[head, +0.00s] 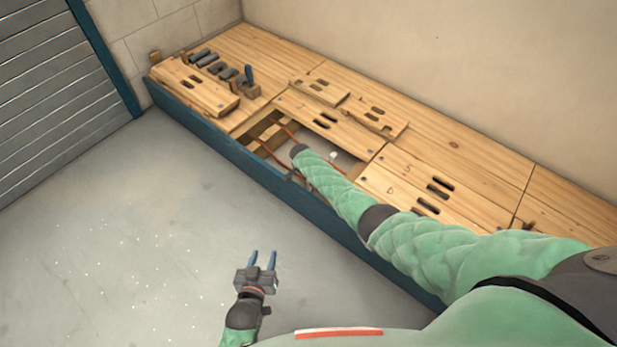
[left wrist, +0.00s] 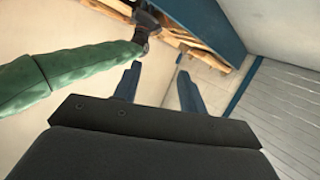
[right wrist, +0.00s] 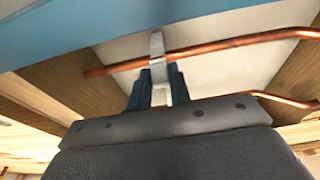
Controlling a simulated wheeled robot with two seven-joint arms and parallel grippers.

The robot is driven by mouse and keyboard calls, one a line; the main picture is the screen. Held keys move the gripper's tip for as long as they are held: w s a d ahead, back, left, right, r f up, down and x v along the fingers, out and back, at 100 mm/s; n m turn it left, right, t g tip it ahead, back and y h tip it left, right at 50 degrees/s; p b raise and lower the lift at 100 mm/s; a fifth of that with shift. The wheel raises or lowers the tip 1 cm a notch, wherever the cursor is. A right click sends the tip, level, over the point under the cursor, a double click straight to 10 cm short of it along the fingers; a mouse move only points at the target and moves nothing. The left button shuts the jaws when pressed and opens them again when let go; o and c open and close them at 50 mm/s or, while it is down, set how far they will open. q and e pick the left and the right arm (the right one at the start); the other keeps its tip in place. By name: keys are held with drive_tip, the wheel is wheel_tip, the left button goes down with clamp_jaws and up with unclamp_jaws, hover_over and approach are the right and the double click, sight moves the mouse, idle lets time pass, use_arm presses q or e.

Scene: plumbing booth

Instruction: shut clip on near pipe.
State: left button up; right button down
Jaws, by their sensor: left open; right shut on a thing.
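Two copper pipes run through an opening in the wooden bench. The near pipe (head: 270,153) is partly covered by my right arm in the head view. In the right wrist view, a copper pipe (right wrist: 220,46) runs close to the blue front board, and a pale grey clip (right wrist: 157,48) crosses it. My right gripper (right wrist: 159,82) is shut on the lower part of this clip. Whether the clip is fully closed around the pipe I cannot tell. My left gripper (head: 262,260) is open and empty above the floor, away from the bench.
The blue front board (head: 230,150) edges the opening. Wooden lids with slots (head: 325,120) lie around it. Several dark grey pieces (head: 215,67) and a loose board (head: 195,88) lie at the bench's far left. A small white piece (head: 333,155) shows in the opening. The floor is clear.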

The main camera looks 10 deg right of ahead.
drive_tip(key=c, duration=1.4)
unclamp_jaws()
drive_tip(key=shift+s+a+f, duration=0.1)
drive_tip(key=shift+s+f, duration=0.05)
drive_tip(key=shift+o, duration=0.6)
drive_tip(key=shift+r, duration=0.4)
drive_tip(key=shift+p+v, duration=0.55)
drive_tip(key=shift+v, duration=0.45)
use_arm(q)
drive_tip(key=s+a+f+g+y+p, duration=0.1)
drive_tip(key=s+f+g, duration=0.5)
drive_tip(key=s+f, duration=0.5)
drive_tip(key=shift+a+f, duration=0.2)
drive_tip(key=shift+f, duration=0.85)
use_arm(e)
drive_tip(key=shift+v, duration=2.55)
